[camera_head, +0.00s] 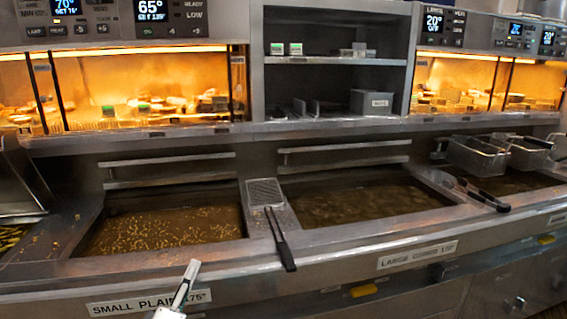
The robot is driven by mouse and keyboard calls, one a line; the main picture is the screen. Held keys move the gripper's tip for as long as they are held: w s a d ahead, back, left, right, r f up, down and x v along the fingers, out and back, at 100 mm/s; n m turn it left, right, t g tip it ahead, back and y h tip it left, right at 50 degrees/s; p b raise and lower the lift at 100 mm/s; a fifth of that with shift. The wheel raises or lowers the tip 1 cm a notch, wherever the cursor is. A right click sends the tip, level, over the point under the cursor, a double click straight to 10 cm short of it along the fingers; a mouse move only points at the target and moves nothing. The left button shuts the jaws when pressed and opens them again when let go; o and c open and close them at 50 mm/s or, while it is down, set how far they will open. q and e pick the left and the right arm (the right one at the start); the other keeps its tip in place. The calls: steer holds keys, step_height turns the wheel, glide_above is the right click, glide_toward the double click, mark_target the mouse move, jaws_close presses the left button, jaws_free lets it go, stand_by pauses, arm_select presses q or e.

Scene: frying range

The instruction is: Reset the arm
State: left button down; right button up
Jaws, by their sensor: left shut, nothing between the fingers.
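My left gripper (190,271) shows at the bottom of the head view, left of centre. It is a pale, narrow shape in front of the fryer counter, over the edge of the "SMALL PLAIN" label (130,305). Its fingers are together and point up, with nothing held. Most of my left arm is below the picture. My right gripper does not show.
A left fryer vat (165,232) holds oil with small floating bits. A middle vat (365,203) holds darker oil. Wire baskets (478,156) hang at the right. Lit warming cabinets (140,88) stand behind.

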arm_select(q)
steer(key=s+f+m+g, duration=0.5)
steer(key=s+f+m, duration=0.3)
steer(key=s+f, duration=0.5)
steer(key=s+d+f+m+g, duration=0.1)
steer(key=s+f+m+g, duration=0.4)
steer(key=s+f, duration=0.8)
step_height(320, 180, down, 6)
steer(key=m, duration=0.3)
steer(key=shift+d+y, duration=0.2)
steer(key=shift+y, duration=0.1)
